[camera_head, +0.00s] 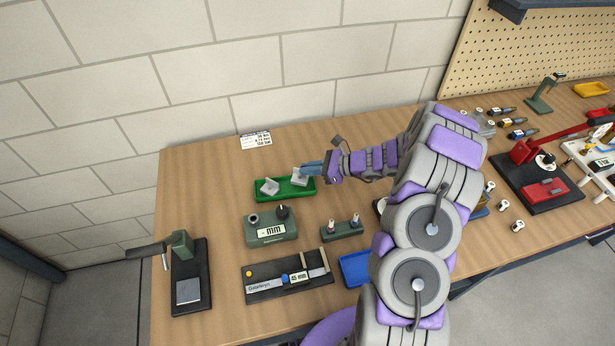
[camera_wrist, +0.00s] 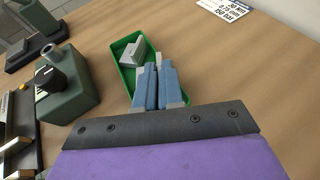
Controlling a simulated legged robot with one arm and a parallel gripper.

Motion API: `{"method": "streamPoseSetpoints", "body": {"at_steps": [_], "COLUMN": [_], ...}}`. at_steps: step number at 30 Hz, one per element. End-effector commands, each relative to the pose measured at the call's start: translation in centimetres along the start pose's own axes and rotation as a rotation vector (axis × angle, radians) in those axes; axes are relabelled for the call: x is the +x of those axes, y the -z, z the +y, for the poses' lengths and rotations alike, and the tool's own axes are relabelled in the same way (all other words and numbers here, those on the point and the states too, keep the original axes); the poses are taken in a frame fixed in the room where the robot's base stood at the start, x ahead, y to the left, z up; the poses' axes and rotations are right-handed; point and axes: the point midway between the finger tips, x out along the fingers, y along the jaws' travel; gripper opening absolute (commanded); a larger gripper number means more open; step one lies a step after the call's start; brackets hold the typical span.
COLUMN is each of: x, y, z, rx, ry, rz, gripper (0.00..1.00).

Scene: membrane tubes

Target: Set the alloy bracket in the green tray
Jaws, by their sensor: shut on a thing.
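The green tray (camera_head: 288,197) stands on the wooden bench near its back left; it also shows in the wrist view (camera_wrist: 127,76). One light grey metal bracket (camera_head: 269,187) lies in the left part of the tray; it also shows in the wrist view (camera_wrist: 133,52). My gripper (camera_head: 307,170) reaches in from the right, its blue fingers over the tray's right part. It is shut on a second grey bracket (camera_head: 299,178), at or just above the tray floor; I cannot tell if it touches. In the wrist view the fingers (camera_wrist: 157,70) mostly hide this held bracket.
A green-grey block with a knob and "mm" label (camera_head: 270,230) stands just in front of the tray. A small block with two pegs (camera_head: 342,229) is to its right. A white label card (camera_head: 255,141) lies behind the tray. Bare wood lies left of the tray.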

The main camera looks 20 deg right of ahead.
Motion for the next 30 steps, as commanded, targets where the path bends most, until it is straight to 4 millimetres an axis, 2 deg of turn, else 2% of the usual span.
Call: {"method": "streamPoseSetpoints", "body": {"at_steps": [6, 17, 18, 25, 30], "x": [1.5, 1.5, 1.5, 1.4, 1.5], "y": [2.6, 2.9, 2.9, 2.9, 2.9], "z": [0.2, 0.1, 0.1, 0.1, 0.1], "rx": [-0.001, -0.003, -0.003, -0.002, -0.002], "ry": [0.000, 0.001, 0.001, 0.000, 0.001], "rz": [0.005, 0.002, 0.002, 0.002, 0.003], "gripper": [0.00, 0.00, 0.09, 0.31, 0.32]}}
